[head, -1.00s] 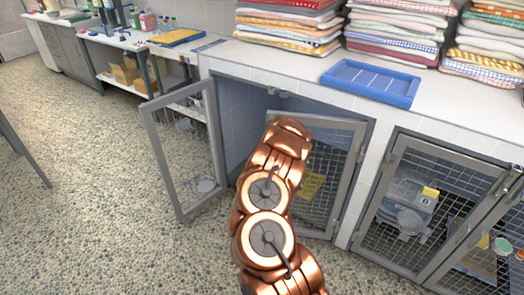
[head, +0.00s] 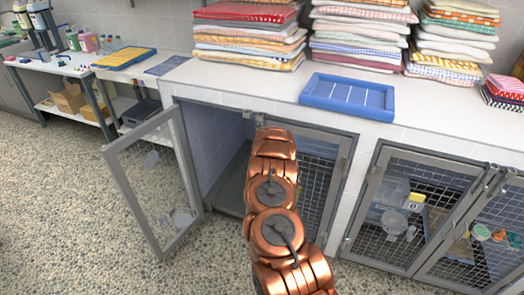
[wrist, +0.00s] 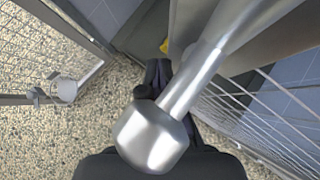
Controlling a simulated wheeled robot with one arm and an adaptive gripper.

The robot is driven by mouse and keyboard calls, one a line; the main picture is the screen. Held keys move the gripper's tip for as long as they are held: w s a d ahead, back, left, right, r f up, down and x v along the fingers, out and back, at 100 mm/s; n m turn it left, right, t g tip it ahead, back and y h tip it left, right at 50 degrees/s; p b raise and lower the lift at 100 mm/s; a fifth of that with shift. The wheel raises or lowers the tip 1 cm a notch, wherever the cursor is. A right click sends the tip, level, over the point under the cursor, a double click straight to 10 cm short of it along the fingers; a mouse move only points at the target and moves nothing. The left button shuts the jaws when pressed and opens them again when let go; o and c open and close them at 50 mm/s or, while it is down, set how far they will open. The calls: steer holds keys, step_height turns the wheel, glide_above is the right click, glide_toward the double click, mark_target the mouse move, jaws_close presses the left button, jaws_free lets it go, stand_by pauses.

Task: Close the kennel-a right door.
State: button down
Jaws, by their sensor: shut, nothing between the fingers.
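The kennel-a right door (head: 343,178), a grey frame with wire mesh, hangs at the right side of the left kennel opening. It looks nearly in line with the front; my copper arm hides part of it, so I cannot tell if it is fully shut. Its mesh also shows at right in the wrist view (wrist: 245,110). The kennel's left door (head: 190,165) stands swung outward. My gripper (wrist: 158,74) is shut and empty, largely hidden by a close silver bar with a thick end (wrist: 150,135). In the head view my arm hides the gripper.
The neighbouring kennel's mesh doors (head: 365,215) look shut, at right. A blue tray (head: 348,97) and several towel stacks (head: 248,38) lie on the countertop (head: 230,85). Pebbled floor (head: 70,200) is clear at left.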

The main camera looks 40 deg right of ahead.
steer(key=shift+d+r, duration=0.45)
steer(key=shift+d, duration=0.1)
steer(key=shift+w+d, duration=0.1)
steer(key=shift+w, duration=0.05)
steer(key=shift+r, duration=0.1)
steer(key=shift+b, duration=0.5)
steer(key=s+a+r+b, duration=0.2)
steer(key=s+a+b, duration=0.1)
steer(key=a+b, duration=0.1)
steer(key=s+a+r+b, duration=0.3)
steer(key=a, duration=0.3)
steer(key=shift+a+r+b, duration=0.3)
steer(key=shift+b, duration=0.1)
